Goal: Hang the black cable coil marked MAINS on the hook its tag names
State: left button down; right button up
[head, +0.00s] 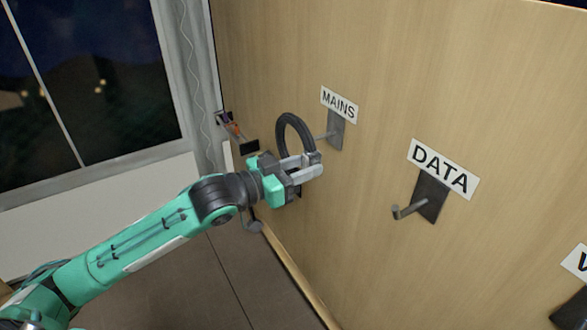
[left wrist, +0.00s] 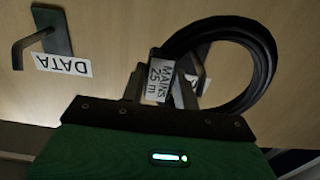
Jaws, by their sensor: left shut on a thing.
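The black cable coil (head: 284,127) is held upright beside the wooden wall in the head view. In the left wrist view the coil (left wrist: 268,62) carries a white tag (left wrist: 158,82) reading MAINS 25 m. My left gripper (head: 308,166) is shut on the coil's lower part. The hook under the MAINS label (head: 339,104) has a grey plate (head: 337,130), and its prong (head: 325,135) points toward the coil, right by its ring. I cannot tell whether the prong passes through the ring. My right gripper is in neither view.
The DATA hook (head: 410,209) sticks out of the wall to the right, under its label (head: 443,168). Another label (head: 575,259) is cut off at the right edge. A dark window (head: 90,80) is at the left. Small items (head: 232,128) hang near the wall's far edge.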

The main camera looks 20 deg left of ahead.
pick_arm(q)
jog(key=shift+x, duration=1.7)
jog(key=w+d+f+b, duration=0.2)
jog(key=shift+w+f, duration=0.15)
jog(key=shift+f, duration=0.2)
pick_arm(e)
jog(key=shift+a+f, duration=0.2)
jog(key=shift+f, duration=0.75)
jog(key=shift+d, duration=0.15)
pick_arm(q)
jog(key=c, duration=1)
grip_release()
jog(key=shift+o, duration=0.2)
jog(key=shift+f, duration=0.1)
